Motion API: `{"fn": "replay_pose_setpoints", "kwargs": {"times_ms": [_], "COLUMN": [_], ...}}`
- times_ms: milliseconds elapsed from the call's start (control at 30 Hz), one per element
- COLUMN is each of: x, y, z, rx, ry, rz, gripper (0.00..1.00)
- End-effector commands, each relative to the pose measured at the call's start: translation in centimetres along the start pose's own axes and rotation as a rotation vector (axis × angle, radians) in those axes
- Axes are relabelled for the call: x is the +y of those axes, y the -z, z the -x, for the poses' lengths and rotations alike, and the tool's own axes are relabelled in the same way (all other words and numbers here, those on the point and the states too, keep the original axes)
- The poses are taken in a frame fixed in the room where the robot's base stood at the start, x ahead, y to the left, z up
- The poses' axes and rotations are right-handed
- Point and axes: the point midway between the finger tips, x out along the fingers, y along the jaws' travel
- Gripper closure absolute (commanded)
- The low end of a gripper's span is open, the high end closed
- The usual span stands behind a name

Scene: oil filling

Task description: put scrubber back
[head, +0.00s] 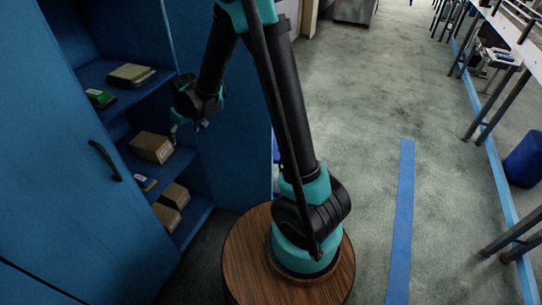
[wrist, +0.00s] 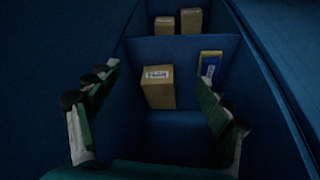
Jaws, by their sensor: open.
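My gripper (head: 190,122) is in front of the open blue cabinet, level with its middle shelf area. In the wrist view its two fingers (wrist: 158,78) are spread wide with nothing between the pads. A cardboard box with a white label (wrist: 158,88) stands beyond the fingertips. I cannot tell for sure which item is the scrubber. A small green and yellow item (head: 100,98) lies on the upper shelf, and a flat blue and yellow item (head: 145,183) lies lower; a similar one (wrist: 210,64) shows beside the right finger in the wrist view.
The cabinet door (head: 70,180) stands at the left with a black handle. A cardboard box (head: 152,147) sits on the middle shelf, two more (head: 174,196) lower. A stack (head: 131,75) lies on the upper shelf. Open floor (head: 370,110) lies to the right.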

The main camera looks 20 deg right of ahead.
Motion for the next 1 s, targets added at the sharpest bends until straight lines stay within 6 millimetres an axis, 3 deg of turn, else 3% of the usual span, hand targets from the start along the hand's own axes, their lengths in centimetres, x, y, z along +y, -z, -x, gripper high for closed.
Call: {"fn": "replay_pose_setpoints", "kwargs": {"times_ms": [33,200,500,700,800,1000], "x": [1.7,6.0,9.9,10.4,10.3,10.1], "y": [-1.7,-7.5,-19.6,-26.9,-29.1,-30.8], "z": [1.8,6.8,13.1,15.0,15.3,15.4], "rx": [-0.001,-0.004,-0.008,-0.010,-0.011,-0.011], "ry": [-0.015,-0.060,-0.137,-0.182,-0.196,-0.207], "rz": [-0.036,-0.149,-0.348,-0.462,-0.498,-0.525], "gripper": [0.21,0.21,0.21,0.21,0.21,0.21]}}
